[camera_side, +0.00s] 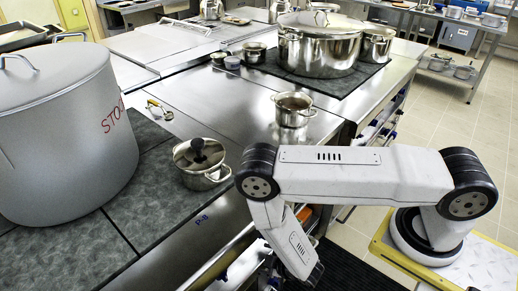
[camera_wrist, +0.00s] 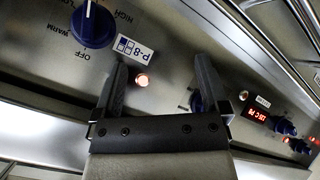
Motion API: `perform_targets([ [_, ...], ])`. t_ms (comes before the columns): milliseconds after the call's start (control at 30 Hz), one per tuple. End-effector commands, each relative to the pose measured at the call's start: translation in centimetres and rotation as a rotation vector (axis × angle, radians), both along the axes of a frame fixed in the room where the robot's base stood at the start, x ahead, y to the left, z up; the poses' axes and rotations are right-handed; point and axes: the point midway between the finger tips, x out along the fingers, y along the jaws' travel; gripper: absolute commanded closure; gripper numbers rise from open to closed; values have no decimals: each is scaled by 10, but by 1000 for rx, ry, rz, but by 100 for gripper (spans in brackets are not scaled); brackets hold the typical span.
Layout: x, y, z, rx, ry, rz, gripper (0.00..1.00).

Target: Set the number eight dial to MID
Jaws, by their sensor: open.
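The number eight dial (camera_wrist: 92,24) is a blue knob at the upper left of the wrist view, on a steel panel beside a P-8 label (camera_wrist: 134,50). WARM, OFF and HIGH markings show around it. Its white mark points toward the top of the picture, between WARM and HIGH; any label there is out of frame. My gripper (camera_wrist: 160,64) is open and empty, its fingers apart in front of the panel, to the lower right of the dial and not around it. In the side view the dial cannot be made out; a P-8 marking (camera_side: 202,220) shows on the counter front.
A lit indicator (camera_wrist: 142,80) shows between my fingers. Another blue knob (camera_wrist: 196,102) is partly behind the right finger, with a red display (camera_wrist: 258,116) and more knobs beyond. A small lidded pot (camera_side: 202,164) and a large stockpot (camera_side: 65,130) stand on the counter.

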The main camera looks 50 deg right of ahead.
Motion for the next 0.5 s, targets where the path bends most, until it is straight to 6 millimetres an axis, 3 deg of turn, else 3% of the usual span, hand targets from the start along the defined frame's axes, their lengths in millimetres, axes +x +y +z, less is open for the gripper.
perform_targets([
  [500,-4,29,18,117,247,35,6],
])
